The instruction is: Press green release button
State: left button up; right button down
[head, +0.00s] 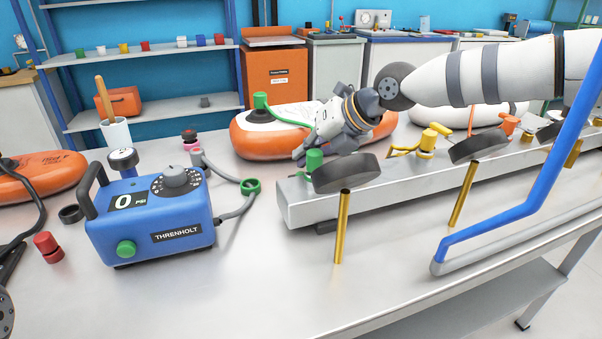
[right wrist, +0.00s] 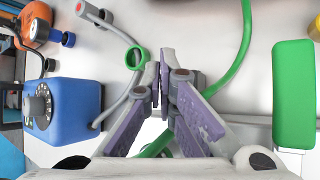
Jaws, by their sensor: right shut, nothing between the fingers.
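A blue pump box (head: 150,215) marked THRENHOLT stands on the table, with a green button (head: 126,249) on its front and a display reading 0 PSI. My right gripper (head: 299,156) is shut and empty, pointing down just left of this cylinder. In the right wrist view, its purple fingers (right wrist: 159,76) meet near a green hose ring (right wrist: 136,57). A dark part at the lower left edge may be my left gripper (head: 8,290); its fingers are unclear.
The grey rail (head: 400,180) carries black discs (head: 346,173) on brass rods. An orange inflatable (head: 245,141) with a green hose lies behind my right gripper. A red cap (head: 48,247) sits left of the pump. The table front (head: 250,295) is clear.

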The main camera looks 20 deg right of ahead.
jog(key=shift+f, duration=0.1)
jog(key=shift+f, duration=0.3)
jog(key=shift+f, duration=0.65)
dwell(0.7)
jog(key=shift+r, duration=0.1)
pick_arm(q)
jog(key=shift+w+r, duration=0.25)
pick_arm(e)
jog(key=shift+r, duration=0.9)
jog(key=shift+r+p, duration=0.75)
jog(key=shift+r, duration=1.8)
pick_arm(q)
jog(key=shift+w+r+t, duration=0.4)
jog(key=shift+w+r, duration=0.2)
